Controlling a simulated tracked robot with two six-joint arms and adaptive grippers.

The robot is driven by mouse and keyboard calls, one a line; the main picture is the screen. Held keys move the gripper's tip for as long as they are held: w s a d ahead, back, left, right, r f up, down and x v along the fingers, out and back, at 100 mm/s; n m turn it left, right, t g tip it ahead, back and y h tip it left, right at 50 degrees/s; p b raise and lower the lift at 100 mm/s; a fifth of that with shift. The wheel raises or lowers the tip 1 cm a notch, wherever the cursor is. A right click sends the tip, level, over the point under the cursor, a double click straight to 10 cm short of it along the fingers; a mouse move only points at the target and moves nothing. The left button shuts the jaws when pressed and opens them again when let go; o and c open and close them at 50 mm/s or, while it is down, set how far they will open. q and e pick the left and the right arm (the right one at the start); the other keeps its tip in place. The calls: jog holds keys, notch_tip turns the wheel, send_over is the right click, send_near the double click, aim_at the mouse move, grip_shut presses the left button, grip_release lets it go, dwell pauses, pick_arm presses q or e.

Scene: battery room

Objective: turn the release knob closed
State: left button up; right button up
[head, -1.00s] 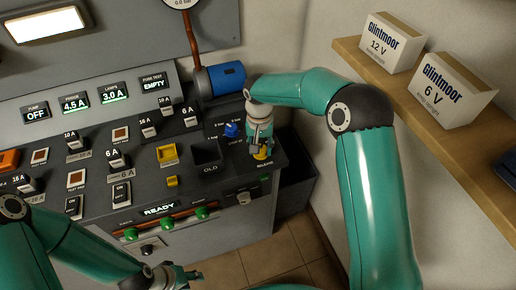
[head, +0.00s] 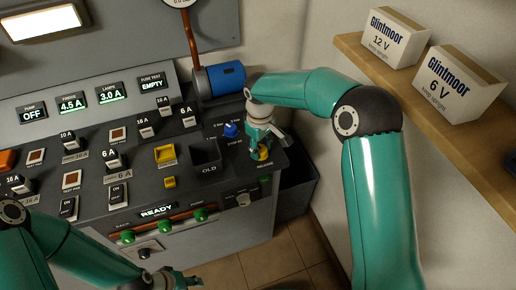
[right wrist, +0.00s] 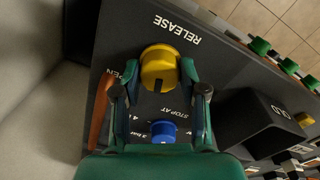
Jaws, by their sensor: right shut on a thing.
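The yellow release knob (right wrist: 159,64) sits on the dark panel top, beside the printed word RELEASE, in the right wrist view. A dark mark on it points toward the bottom of that picture. The word OPEN is printed to its left, partly covered by a finger. My right gripper (right wrist: 159,75) is shut on the knob, one finger on each side. In the head view the right gripper (head: 262,149) reaches down onto the knob (head: 265,163), hiding much of it. My left gripper (head: 186,280) is low in the head view, small and partly cut off, away from the knob.
A blue knob (right wrist: 163,130) marked STOP AT stands close to the release knob. The black OLD bin (head: 207,157) is left of my right gripper. A wooden shelf (head: 437,91) with two Glintmoor boxes is on the right. Switches and green knobs cover the panel leftward.

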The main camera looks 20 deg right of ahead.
aim_at(260, 150)
jog(key=n, duration=0.5)
jog(key=shift+w+r+n, duration=0.1)
jog(key=shift+w+n, duration=0.05)
jog(key=shift+n, duration=0.25)
dwell(0.3)
jog(key=o, duration=1.1)
jog(key=shift+o, duration=0.2)
notch_tip(260, 150, up, 12)
jog(key=shift+s, duration=0.2)
jog(key=shift+a, duration=0.15)
